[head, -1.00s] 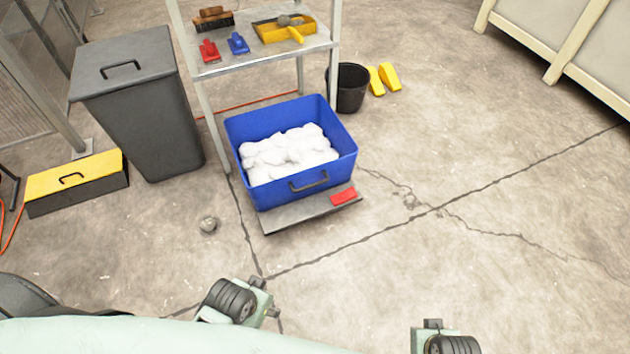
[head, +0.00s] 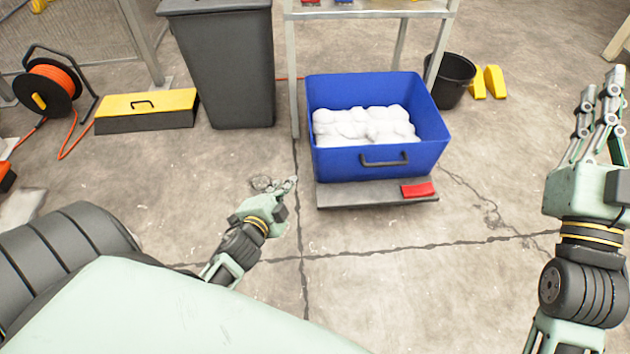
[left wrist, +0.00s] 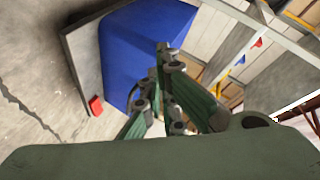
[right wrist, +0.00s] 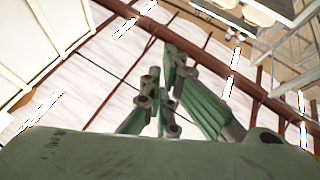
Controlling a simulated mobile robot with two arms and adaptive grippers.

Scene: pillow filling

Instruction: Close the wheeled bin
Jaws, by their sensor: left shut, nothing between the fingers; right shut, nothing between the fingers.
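A tall dark grey bin (head: 225,75) stands upright left of the shelf in the head view. Its lid (head: 205,7) is cut off by the top edge, and the visible front part lies on the rim. No wheels can be made out. My left gripper (head: 288,186) is shut and empty, low in front of the bin and left of the blue tub. It also shows in the left wrist view (left wrist: 163,75). My right gripper (head: 602,90) is raised at the right edge, shut and empty, far from the bin. The right wrist view (right wrist: 165,75) shows it against the ceiling.
A blue tub (head: 380,160) of white filling (head: 365,125) sits on a grey platform (head: 360,195) with a red part. A yellow-topped box (head: 145,105) and orange cable reel (head: 50,88) stand left. A black bucket (head: 450,80) is right. The right floor is open.

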